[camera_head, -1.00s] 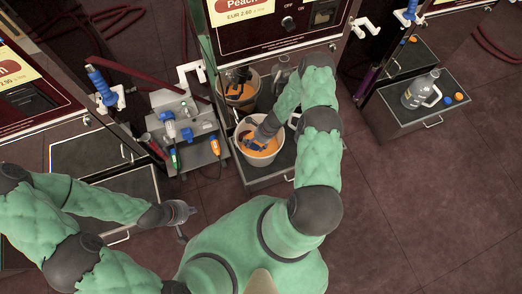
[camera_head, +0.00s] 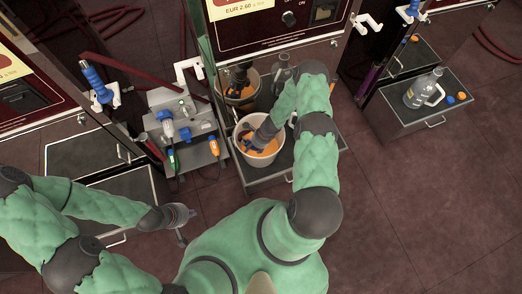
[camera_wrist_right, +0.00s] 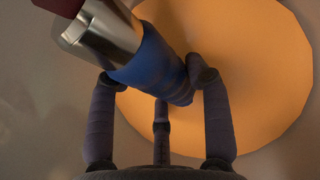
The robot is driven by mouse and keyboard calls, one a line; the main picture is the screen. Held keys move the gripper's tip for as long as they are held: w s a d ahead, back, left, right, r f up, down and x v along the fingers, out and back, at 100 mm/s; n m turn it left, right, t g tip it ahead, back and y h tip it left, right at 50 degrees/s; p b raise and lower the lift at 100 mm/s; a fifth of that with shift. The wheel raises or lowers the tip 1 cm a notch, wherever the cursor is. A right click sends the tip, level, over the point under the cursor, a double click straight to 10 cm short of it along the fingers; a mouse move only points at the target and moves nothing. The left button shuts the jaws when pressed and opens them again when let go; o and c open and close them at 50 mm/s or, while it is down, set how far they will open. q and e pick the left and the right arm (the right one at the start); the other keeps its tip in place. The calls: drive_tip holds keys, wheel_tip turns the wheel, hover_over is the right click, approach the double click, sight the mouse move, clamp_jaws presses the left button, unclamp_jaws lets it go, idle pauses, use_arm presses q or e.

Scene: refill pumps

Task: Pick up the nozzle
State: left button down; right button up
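The nozzle (camera_wrist_right: 150,62) has a blue grip, a silver collar and a dark red end. In the right wrist view it slants from the upper left down between the fingers of my right gripper (camera_wrist_right: 160,85). The blue part is close to the fingertips; I cannot tell if they press on it. Orange liquid (camera_wrist_right: 250,70) lies behind it. In the head view the right gripper (camera_head: 263,137) reaches into a white bucket (camera_head: 236,138) with orange contents, and blue shows beside its fingers. My left gripper (camera_head: 181,215) is away at the lower left, its fingers too small to read.
The bucket stands on a dark drawer (camera_head: 255,182) below the pump. A grey box with coloured nozzles (camera_head: 185,125) stands to its left. A clear jug (camera_head: 283,73) is behind the right arm. Another jug (camera_head: 420,92) stands on the right-hand drawer. The floor at the lower right is clear.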

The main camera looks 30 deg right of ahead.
idle(0.3)
drive_tip(key=shift+r+p, duration=6.3)
drive_tip(key=shift+r, duration=5)
